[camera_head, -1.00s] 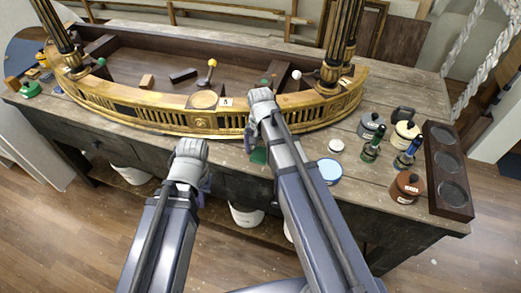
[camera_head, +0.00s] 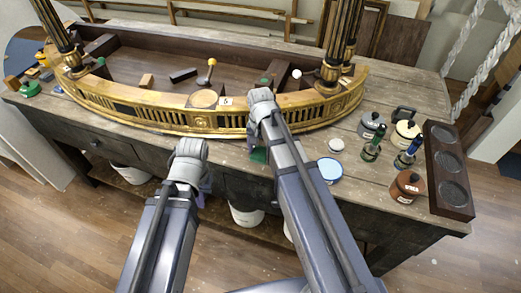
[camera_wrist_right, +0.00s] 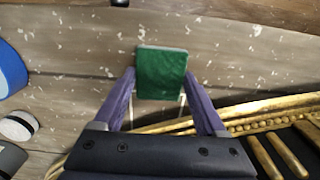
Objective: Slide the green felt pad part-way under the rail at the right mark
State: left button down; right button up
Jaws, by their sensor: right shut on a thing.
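The green felt pad (camera_wrist_right: 161,73) lies between the purple fingers of my right gripper (camera_wrist_right: 160,80), which is shut on it. In the head view the pad (camera_head: 259,156) shows just in front of the gilt rail (camera_head: 190,121), partly behind my right arm. In the right wrist view the rail (camera_wrist_right: 270,115) runs close below the pad; whether they touch is hard to tell. My left gripper (camera_head: 203,192) hangs in front of the table's front edge, largely hidden by its own wrist, apart from the pad. A small pale label (camera_head: 345,82) sits on the right of the rail.
A label (camera_head: 226,101) marks the rail's middle.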

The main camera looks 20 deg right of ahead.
jog(key=shift+w, duration=0.1)
jog(key=shift+c, duration=0.3)
pick_arm(q)
jog(key=shift+w+d, duration=0.2)
jog(key=shift+d, duration=0.3)
pick_arm(e)
jog(key=shift+w+d, duration=0.7)
jog(key=shift+w, duration=0.25)
jog(key=shift+w+d, duration=0.65)
jog(key=shift+w, duration=0.3)
jog(key=o, duration=1.3)
jog(key=shift+w+d, duration=0.1)
jog(key=shift+c, duration=0.2)
pick_arm(q)
jog(key=shift+r, duration=0.15)
pick_arm(e)
jog(key=shift+r, duration=0.15)
pick_arm(q)
notch_tip(320, 180, up, 8)
jog(key=p, duration=0.8)
pick_arm(e)
notch_tip(320, 180, up, 8)
jog(key=shift+s+f, duration=0.2)
